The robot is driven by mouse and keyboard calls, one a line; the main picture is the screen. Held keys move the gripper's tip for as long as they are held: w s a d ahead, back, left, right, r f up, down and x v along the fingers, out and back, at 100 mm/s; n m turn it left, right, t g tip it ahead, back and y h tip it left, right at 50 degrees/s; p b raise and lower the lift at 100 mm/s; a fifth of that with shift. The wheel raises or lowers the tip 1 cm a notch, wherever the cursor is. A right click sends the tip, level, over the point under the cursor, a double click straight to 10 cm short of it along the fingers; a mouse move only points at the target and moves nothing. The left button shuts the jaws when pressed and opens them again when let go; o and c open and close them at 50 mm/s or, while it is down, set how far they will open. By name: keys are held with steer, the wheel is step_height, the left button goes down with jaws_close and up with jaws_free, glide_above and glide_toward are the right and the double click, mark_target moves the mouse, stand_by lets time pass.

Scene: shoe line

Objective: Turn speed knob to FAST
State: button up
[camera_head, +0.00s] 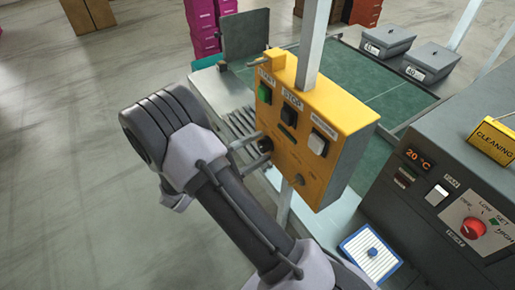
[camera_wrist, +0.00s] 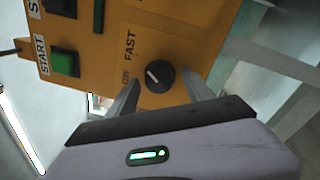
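The black speed knob (camera_wrist: 160,77) sits on the yellow control box (camera_head: 325,110). In the wrist view its white mark points to the upper left. I cannot tell exactly which label the mark lines up with. My gripper (camera_wrist: 162,84) is open, one finger on each side of the knob, with gaps visible. In the head view my gripper (camera_head: 264,150) is at the box's lower left face, and the knob is hard to make out between the fingers.
A grey machine with a red dial (camera_head: 473,228) stands at right. A metal post (camera_head: 310,60) rises behind the box.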

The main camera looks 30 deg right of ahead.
stand_by(0.3)
steer(key=s+a+f+p, duration=0.1)
steer(key=a+p, duration=0.1)
steer(key=a, duration=1.5)
steer(key=shift+a+p, duration=0.2)
steer(key=shift+p, duration=0.15)
steer(key=shift+f, duration=0.1)
